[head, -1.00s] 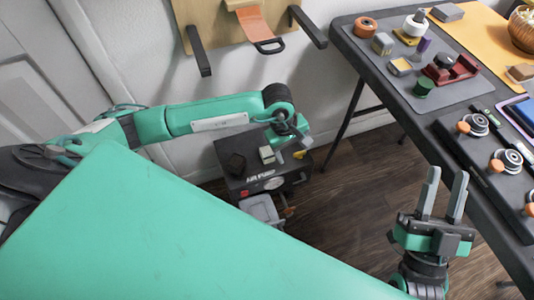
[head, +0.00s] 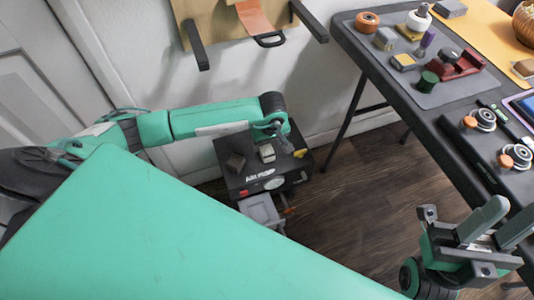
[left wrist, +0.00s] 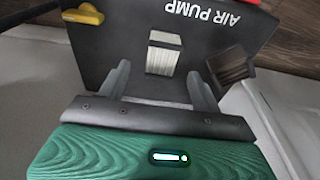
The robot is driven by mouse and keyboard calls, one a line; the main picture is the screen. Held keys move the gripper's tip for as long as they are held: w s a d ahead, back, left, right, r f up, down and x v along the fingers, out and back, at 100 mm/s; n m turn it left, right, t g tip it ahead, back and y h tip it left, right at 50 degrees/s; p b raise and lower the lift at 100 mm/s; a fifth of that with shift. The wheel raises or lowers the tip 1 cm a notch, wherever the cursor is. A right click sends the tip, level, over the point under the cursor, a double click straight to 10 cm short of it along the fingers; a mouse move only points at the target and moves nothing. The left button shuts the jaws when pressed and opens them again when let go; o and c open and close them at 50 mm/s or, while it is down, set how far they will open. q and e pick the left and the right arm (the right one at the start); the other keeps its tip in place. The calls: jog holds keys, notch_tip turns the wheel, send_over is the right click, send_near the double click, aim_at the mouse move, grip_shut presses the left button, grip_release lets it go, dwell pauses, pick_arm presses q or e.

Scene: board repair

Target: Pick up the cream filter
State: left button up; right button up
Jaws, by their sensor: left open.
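The cream filter (head: 267,153) is a small pale ribbed block on top of the dark air pump (head: 262,184). In the left wrist view the filter (left wrist: 164,54) lies just beyond my open left fingertips (left wrist: 159,80), roughly between their lines and apart from them. My left gripper (head: 281,137) is over the pump at the end of the arm from the left, small and partly hidden in the head view. My right gripper (head: 498,222) is at the lower right beside the table, its fingers apart and empty.
A dark brown filter block (left wrist: 232,68) sits beside the cream one on the pump. A yellow lever (left wrist: 82,14) is at a pump corner. The black table (head: 385,75) at right holds several small parts. Wood floor (head: 350,215) lies open between pump and table.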

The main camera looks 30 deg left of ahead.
aim_at(267, 149)
pick_arm(q)
jog(key=f, duration=0.1)
jog(key=f+b, duration=0.1)
jog(key=f, duration=0.1)
jog(key=f+b, duration=0.1)
jog(key=f, duration=0.1)
jog(key=shift+w+a+f, duration=0.15)
jog(key=shift+a+f, duration=0.05)
jog(key=shift+a, duration=0.15)
jog(key=c, duration=1.1)
jog(key=shift+o, duration=0.2)
jog(key=shift+r, duration=0.1)
